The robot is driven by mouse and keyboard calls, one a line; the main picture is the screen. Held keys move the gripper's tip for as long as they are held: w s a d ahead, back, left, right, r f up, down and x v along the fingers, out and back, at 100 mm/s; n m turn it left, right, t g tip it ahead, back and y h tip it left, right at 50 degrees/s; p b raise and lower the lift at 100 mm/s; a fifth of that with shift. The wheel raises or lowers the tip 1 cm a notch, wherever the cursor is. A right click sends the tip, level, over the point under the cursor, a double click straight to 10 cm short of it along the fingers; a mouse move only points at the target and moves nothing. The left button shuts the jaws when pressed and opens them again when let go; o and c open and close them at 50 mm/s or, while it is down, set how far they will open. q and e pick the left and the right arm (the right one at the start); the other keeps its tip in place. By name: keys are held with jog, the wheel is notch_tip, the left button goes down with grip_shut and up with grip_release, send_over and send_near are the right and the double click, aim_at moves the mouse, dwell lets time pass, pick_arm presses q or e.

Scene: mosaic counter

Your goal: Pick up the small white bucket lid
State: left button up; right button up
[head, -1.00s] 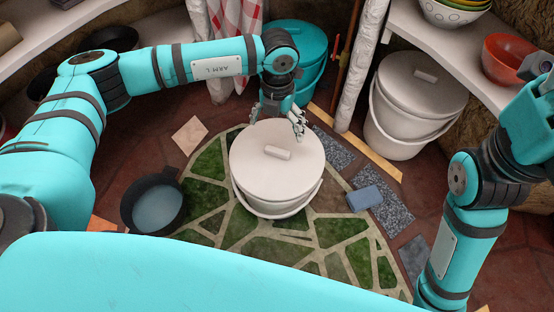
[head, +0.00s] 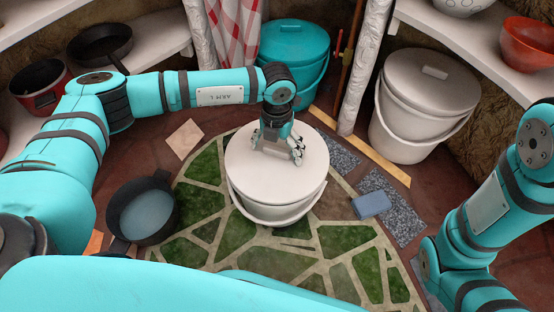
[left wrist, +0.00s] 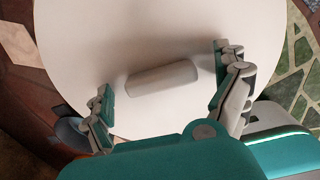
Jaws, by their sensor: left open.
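The small white bucket (head: 268,212) stands on the mosaic floor in the middle of the head view. Its round white lid (head: 251,180) sits on top. My left gripper (head: 279,152) is over the lid and covers its handle in the head view. In the left wrist view, the lid (left wrist: 150,50) fills the middle, and its bar-shaped handle (left wrist: 162,78) lies between the spread fingers of my left gripper (left wrist: 168,98). The fingers are open, one on each side, apart from the handle. My right gripper is not in view; only part of that arm shows at the right.
A larger white lidded bucket (head: 408,130) stands at the back right. A teal lidded bucket (head: 309,78) is behind my left gripper. A dark pot (head: 118,222) is at the left, and a blue sponge-like block (head: 370,205) is at the right. Shelves line the walls.

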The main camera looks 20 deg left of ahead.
pick_arm(q)
jog(key=c, duration=1.3)
jog(key=shift+r, duration=0.15)
jog(key=shift+c, duration=0.2)
